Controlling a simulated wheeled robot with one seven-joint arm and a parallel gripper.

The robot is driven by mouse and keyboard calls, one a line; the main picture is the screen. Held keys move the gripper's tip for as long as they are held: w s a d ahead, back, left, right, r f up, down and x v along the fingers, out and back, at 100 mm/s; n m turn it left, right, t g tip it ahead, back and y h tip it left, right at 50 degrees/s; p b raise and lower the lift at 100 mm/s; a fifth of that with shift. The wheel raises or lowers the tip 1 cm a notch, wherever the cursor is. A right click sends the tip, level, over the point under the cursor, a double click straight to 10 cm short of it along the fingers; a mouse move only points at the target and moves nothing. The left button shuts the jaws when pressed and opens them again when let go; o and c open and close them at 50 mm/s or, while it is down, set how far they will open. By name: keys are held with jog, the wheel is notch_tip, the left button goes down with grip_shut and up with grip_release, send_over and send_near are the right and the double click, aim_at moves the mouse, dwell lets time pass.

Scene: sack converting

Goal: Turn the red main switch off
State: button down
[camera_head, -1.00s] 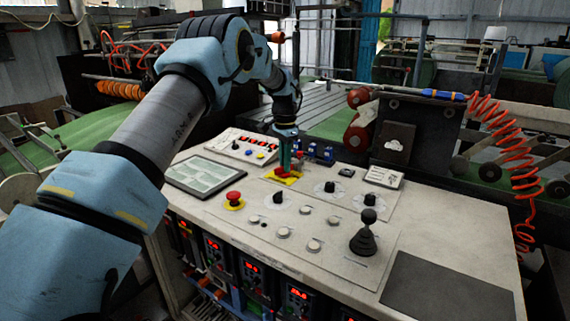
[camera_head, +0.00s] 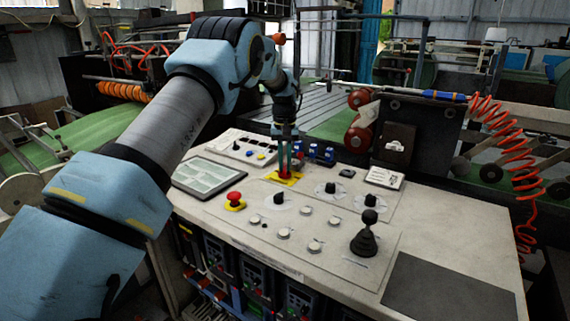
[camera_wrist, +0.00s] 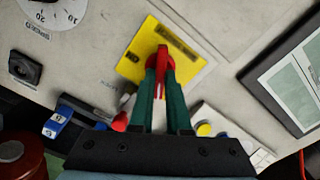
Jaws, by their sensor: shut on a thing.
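The red main switch (camera_wrist: 162,56) sits on a yellow plate (camera_wrist: 195,67) on the control desk. My gripper (camera_wrist: 160,72) is shut on the red switch handle, one green finger on each side. The handle runs roughly up and down in the wrist view. In the head view my gripper (camera_head: 285,168) comes down from above onto the switch, over the yellow plate (camera_head: 290,180); the fingers hide much of the handle.
A red emergency button (camera_head: 235,198), several knobs and a black joystick (camera_head: 365,236) stand on the desk (camera_head: 225,235) in front. A tablet-like screen (camera_head: 209,176) lies to the left. Blue blocks (camera_head: 320,151) stand close behind the gripper. Dark display units (camera_head: 255,275) sit below.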

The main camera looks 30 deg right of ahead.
aim_at(284, 166)
jog(key=shift+n, duration=1.2)
jog(key=shift+w, duration=0.1)
jog(key=c, duration=0.9)
grip_release()
jog(key=shift+r, duration=0.15)
notch_tip(284, 166, up, 11)
jog(key=b, duration=0.2)
jog(key=shift+f+b, duration=0.2)
jog(key=shift+b, duration=0.15)
